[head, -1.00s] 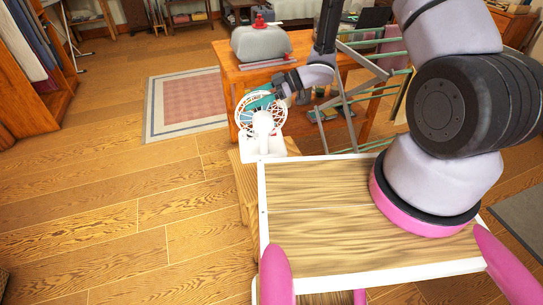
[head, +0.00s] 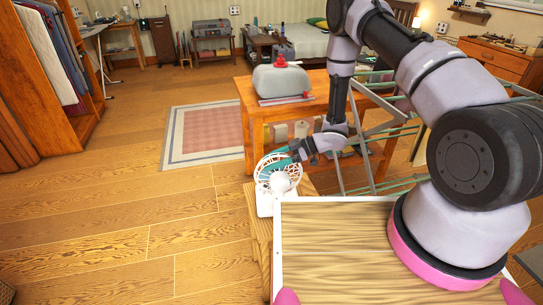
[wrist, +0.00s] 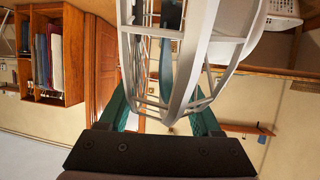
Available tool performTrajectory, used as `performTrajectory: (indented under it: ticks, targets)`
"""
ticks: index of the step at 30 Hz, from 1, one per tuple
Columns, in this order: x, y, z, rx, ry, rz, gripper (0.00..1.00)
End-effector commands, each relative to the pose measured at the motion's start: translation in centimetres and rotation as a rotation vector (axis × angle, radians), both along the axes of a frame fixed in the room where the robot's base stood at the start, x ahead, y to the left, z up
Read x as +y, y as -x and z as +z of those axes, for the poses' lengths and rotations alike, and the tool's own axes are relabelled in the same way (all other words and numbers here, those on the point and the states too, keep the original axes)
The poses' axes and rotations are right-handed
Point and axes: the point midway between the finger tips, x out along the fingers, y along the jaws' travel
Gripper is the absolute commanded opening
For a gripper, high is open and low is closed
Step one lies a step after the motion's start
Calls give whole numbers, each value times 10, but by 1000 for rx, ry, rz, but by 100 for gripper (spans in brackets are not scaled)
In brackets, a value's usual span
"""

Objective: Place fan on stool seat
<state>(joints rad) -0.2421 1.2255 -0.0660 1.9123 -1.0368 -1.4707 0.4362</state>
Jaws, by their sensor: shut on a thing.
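The white fan (head: 267,203), with its round cage, is upright over the wooden stool (head: 259,234). Its base overlaps the stool's seat in the head view; I cannot tell whether it touches. My gripper (head: 294,154) is shut on the fan's cage from the back right. In the wrist view, the teal fingers (wrist: 165,110) are on either side of the fan's cage bars (wrist: 190,85). The right part of the stool is hidden behind my own wood-topped body.
A wooden table (head: 246,95) with a grey case (head: 282,82) stands just behind. A drying rack (head: 365,150) is right of the stool, close to my arm. A rug (head: 205,135) lies behind left. The floor on the left is clear.

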Motion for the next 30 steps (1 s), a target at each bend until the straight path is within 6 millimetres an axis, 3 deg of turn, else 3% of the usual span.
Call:
performTrajectory:
  ticks: [9, 10, 12, 23, 30]
  targets:
    - [1, -1, -1, -3, -3, 0, 0]
    - [0, 0, -2, -1, 0, -1, 76]
    - [0, 0, -2, -1, 0, -1, 95]
    - [-1, -1, 2, -1, 0, -1, 95]
    - [-36, -5, 16, -1, 0, -5, 95]
